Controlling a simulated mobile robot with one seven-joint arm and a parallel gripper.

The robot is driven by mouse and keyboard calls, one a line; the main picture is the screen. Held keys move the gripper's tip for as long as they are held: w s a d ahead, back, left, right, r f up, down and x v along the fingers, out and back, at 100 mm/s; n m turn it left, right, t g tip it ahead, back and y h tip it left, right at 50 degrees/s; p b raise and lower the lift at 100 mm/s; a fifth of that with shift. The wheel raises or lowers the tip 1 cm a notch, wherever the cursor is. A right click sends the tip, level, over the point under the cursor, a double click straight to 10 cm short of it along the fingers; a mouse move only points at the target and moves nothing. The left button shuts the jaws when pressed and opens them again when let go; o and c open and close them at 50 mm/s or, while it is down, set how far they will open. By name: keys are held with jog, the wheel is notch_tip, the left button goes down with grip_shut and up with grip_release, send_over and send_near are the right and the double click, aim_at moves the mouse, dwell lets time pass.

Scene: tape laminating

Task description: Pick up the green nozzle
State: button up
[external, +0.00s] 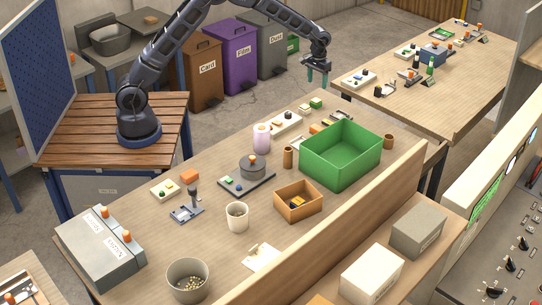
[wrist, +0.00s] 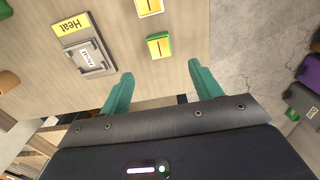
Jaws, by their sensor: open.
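My gripper (external: 317,80) is open and empty, with teal fingers pointing down above the far edge of the near table. In the wrist view its two fingers (wrist: 160,72) are spread apart with nothing between them. A small green block with a yellow label (wrist: 159,46) lies on the table just beyond the fingertips. It also shows in the external view (external: 316,103), below my gripper. A slim green upright piece (external: 431,66) stands on the far right table. I cannot tell which green thing is the nozzle.
A cream block (external: 304,109) sits beside the green block. A green bin (external: 341,155), an orange-brown box (external: 298,201) and a white cup (external: 237,217) stand on the near table (external: 140,205). A grey device (wrist: 88,58) lies by a Heat label. Floor separates the tables.

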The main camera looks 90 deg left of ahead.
aim_at(316, 100)
notch_tip(316, 100, down, 11)
jog(key=shift+r, duration=0.15)
jog(key=c, duration=1.1)
jog(key=shift+r, duration=0.15)
jog(key=shift+c, duration=0.2)
